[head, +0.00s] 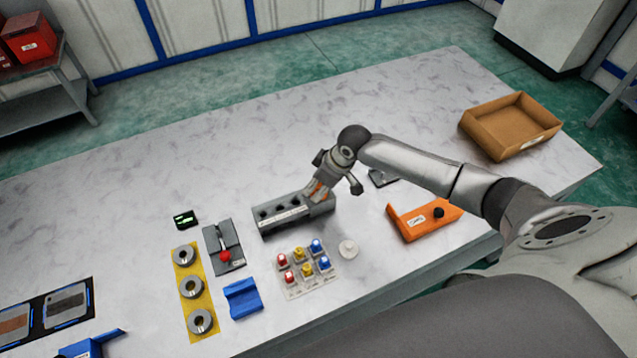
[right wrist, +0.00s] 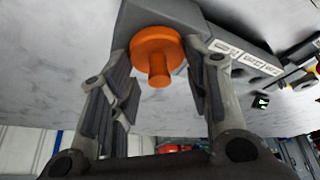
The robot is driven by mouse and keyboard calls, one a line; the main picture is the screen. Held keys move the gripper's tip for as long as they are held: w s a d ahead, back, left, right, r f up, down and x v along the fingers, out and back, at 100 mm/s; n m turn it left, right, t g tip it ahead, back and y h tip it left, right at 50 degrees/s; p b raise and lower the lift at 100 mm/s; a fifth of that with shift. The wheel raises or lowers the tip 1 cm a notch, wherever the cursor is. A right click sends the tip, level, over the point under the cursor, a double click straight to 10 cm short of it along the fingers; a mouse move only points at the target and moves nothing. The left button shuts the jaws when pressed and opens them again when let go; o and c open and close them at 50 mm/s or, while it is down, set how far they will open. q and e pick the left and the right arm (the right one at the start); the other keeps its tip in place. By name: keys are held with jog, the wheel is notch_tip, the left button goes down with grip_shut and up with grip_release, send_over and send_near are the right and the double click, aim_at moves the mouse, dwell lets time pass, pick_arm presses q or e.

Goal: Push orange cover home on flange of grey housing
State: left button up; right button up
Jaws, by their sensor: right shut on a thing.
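The grey housing (head: 268,229) is a long block on the table with several round openings along its top. It also shows in the right wrist view (right wrist: 190,17). The orange cover (right wrist: 157,50) is a round disc with a stub knob, at one end of the housing. A small part of it shows in the head view (head: 318,187). My right gripper (right wrist: 164,75) is shut on the cover, one finger on each side. The cover's disc lies over the housing's end; I cannot tell whether it is fully seated. The flange is hidden behind it. My left gripper is out of view.
An orange bracket with a black knob (head: 425,220) lies to the right. A tray of coloured buttons (head: 305,272), a white disc (head: 348,249) and a lever unit (head: 224,250) are near the housing. A cardboard box (head: 490,146) stands far right. The table behind the housing is clear.

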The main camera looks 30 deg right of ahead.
aim_at(319, 185)
dwell(0.4)
jog(key=o, duration=1)
jog(key=shift+c, duration=0.2)
jog(key=shift+r, duration=0.1)
notch_tip(319, 185, up, 7)
jog(key=p, duration=0.7)
